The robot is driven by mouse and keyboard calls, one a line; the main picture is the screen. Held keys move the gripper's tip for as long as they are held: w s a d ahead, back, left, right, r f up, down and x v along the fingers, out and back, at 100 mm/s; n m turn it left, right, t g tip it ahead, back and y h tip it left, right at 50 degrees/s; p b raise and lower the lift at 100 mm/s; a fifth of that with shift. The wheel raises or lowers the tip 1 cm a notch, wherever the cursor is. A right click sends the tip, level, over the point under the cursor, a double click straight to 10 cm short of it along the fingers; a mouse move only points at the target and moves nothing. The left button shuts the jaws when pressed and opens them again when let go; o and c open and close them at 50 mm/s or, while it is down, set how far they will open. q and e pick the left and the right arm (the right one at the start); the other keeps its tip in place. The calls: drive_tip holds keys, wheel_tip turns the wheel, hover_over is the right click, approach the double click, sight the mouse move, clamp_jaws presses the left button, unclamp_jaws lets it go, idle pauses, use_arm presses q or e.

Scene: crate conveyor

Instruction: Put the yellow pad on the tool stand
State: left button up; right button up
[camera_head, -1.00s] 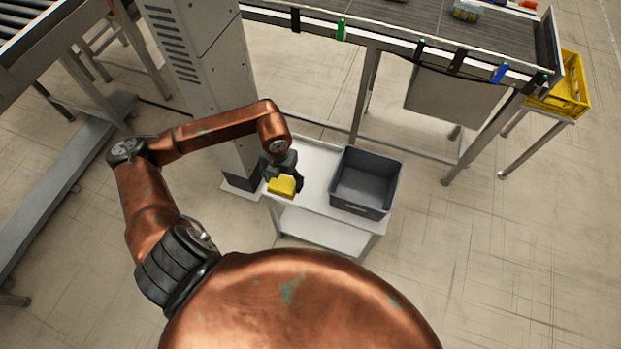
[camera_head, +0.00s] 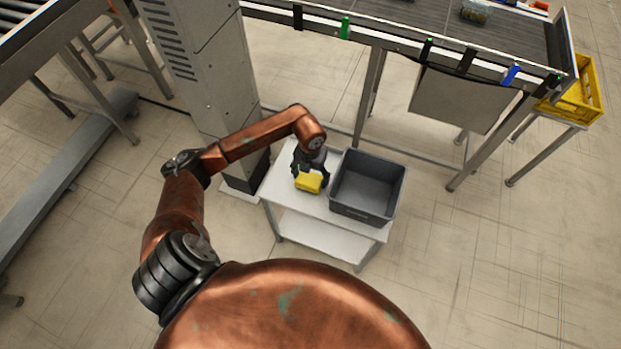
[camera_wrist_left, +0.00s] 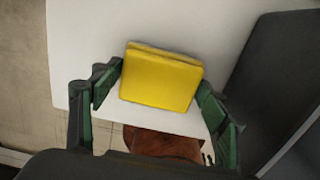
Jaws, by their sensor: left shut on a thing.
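The yellow pad (camera_head: 309,182) is a small block held between the fingers of my left gripper (camera_head: 308,174). In the left wrist view the pad (camera_wrist_left: 162,78) sits between both green-black fingers, which touch its left and right sides. The pad is over the left part of the white top of the tool stand (camera_head: 281,186), which has a lower shelf. In the left wrist view the white top (camera_wrist_left: 85,35) lies behind the pad. I cannot tell whether the pad touches the top. My right gripper is not in view.
A grey bin (camera_head: 349,213) stands on the right half of the stand, close to the pad. A grey column (camera_head: 205,85) stands behind left. A conveyor (camera_head: 400,22) runs along the back, with a yellow crate (camera_head: 592,88) on a stand at right.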

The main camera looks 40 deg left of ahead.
sight(310, 178)
use_arm(q)
drive_tip(key=shift+f, duration=0.65)
drive_tip(key=shift+s+r, duration=0.1)
drive_tip(key=shift+c, duration=0.5)
drive_tip(key=o, duration=1.1)
drive_tip(key=shift+r, duration=0.1)
wheel_tip(310, 178, up, 12)
drive_tip(key=p, duration=0.2)
drive_tip(key=shift+p, duration=0.35)
